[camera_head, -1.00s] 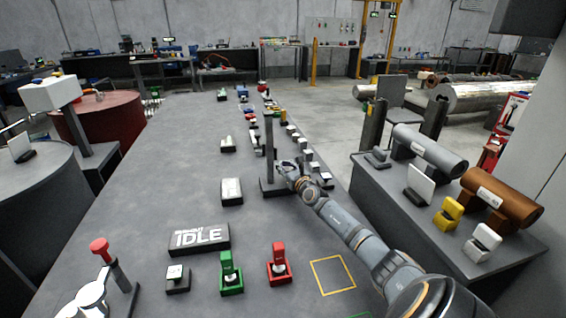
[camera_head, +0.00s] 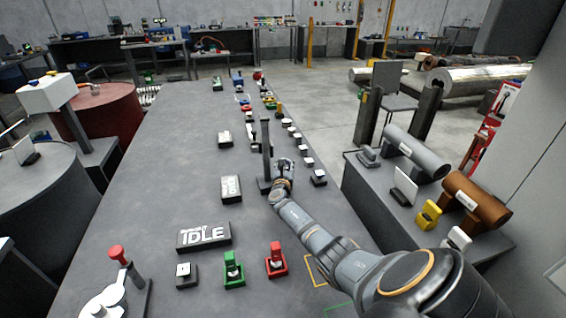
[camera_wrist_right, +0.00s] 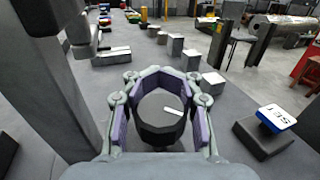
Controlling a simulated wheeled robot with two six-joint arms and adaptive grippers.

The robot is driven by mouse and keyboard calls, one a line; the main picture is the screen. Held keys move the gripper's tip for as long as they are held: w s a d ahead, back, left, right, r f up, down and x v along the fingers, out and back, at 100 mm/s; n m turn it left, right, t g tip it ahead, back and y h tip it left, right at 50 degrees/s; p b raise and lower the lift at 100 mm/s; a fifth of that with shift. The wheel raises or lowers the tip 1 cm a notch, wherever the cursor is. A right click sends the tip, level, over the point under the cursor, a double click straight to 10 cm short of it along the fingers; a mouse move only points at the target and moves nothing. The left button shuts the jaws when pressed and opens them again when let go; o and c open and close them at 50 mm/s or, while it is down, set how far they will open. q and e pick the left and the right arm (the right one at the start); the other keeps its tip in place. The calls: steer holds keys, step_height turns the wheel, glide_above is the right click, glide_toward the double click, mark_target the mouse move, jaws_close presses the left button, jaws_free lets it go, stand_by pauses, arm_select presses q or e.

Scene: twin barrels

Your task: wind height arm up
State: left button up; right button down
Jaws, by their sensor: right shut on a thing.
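A dark upright post (camera_head: 266,150) on a dark base stands on the long grey bench; it also shows at the left of the right wrist view (camera_wrist_right: 55,95). My right gripper (camera_head: 284,166) is just right of this post, low by its base. In the right wrist view its fingers (camera_wrist_right: 162,76) close around a dark faceted knob (camera_wrist_right: 158,128) with a white mark on top. The pads lie against the knob's sides. The gripper hides the knob in the head view. My left gripper is not in view.
A sign reading IDLE (camera_head: 204,236) lies nearer on the bench, with a green switch (camera_head: 233,270) and a red switch (camera_head: 276,260). A SET button (camera_wrist_right: 276,119) is right of the gripper. Several small blocks line the right edge. The bench's left middle is clear.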

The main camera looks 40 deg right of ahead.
steer(key=shift+s+f+m+g+h, duration=0.15)
steer(key=shift+s+m+g+h, duration=0.05)
steer(key=shift+m+g+h, duration=0.25)
steer(key=c, duration=1.2)
jaws_free()
steer(key=shift+o, duration=0.2)
steer(key=shift+v, duration=3.75)
